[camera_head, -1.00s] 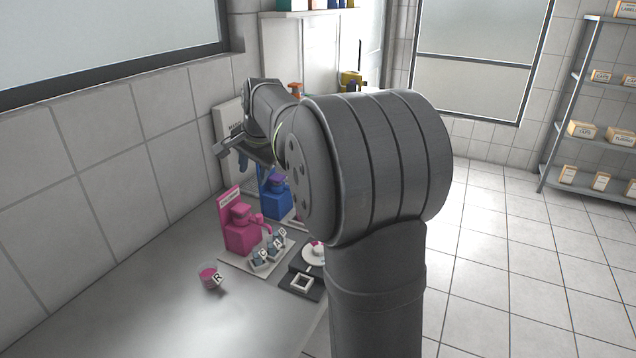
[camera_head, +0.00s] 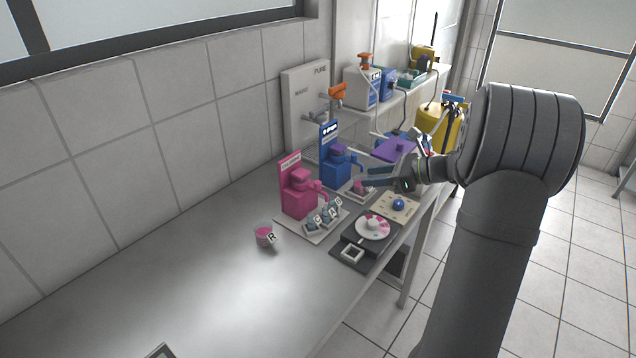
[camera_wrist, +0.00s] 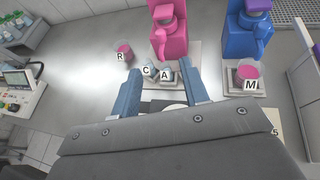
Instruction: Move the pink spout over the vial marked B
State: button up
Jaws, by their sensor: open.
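The pink dispenser (camera_head: 297,203) stands on a pale base, with its pink spout (camera_head: 321,188) reaching out over the row of small vials. Vials C (camera_head: 316,223), A (camera_head: 329,214) and B (camera_head: 338,203) stand close together in front of it; B's mark is small here. In the wrist view I see the pink dispenser (camera_wrist: 169,38), vial C (camera_wrist: 149,71) and vial A (camera_wrist: 166,76); I cannot make out B beside my right finger. My gripper (camera_head: 367,177) is open and empty, right of the pink dispenser and in front of the blue one. Its fingers also show in the wrist view (camera_wrist: 162,78).
A blue dispenser (camera_head: 334,172) stands behind the pink one, with cup M (camera_wrist: 248,72) before it. Cup R (camera_head: 263,235) stands at left. A round dial (camera_head: 373,228) and a pad with a blue ball (camera_head: 398,205) lie near the table's edge.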

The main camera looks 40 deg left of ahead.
aim_at(319, 182)
jog(key=x, duration=1.7)
jog(key=shift+f, duration=0.1)
jog(key=shift+w, duration=0.1)
grip_shut()
